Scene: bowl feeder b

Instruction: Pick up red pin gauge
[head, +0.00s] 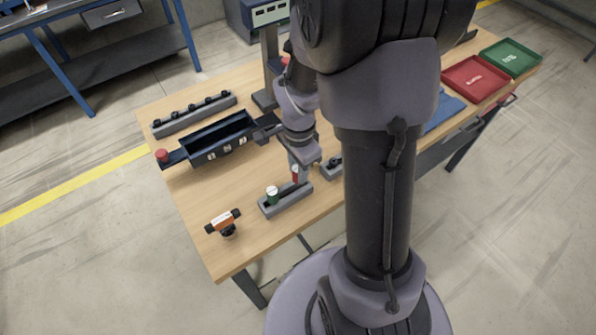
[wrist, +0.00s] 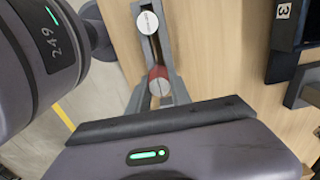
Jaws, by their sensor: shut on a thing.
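The red pin gauge (head: 295,174) has a red body and a pale end. It is at the right end of a grey stand (head: 289,203) near the table's front edge. It also shows in the wrist view (wrist: 158,74), between my two fingers. My gripper (head: 299,166) comes down from above and is shut on the red pin gauge. I cannot tell whether the pin is seated in the stand or just above it. A green pin gauge (head: 272,195) with a white top stands at the left end of the same stand.
An orange and black tool (head: 223,222) stands left of the stand. A dark tray with numbered compartments (head: 190,157) and a grey rack (head: 193,116) lie behind. Red (head: 459,78) and green (head: 523,66) trays sit at far right. Bare wood lies between the dark tray and stand.

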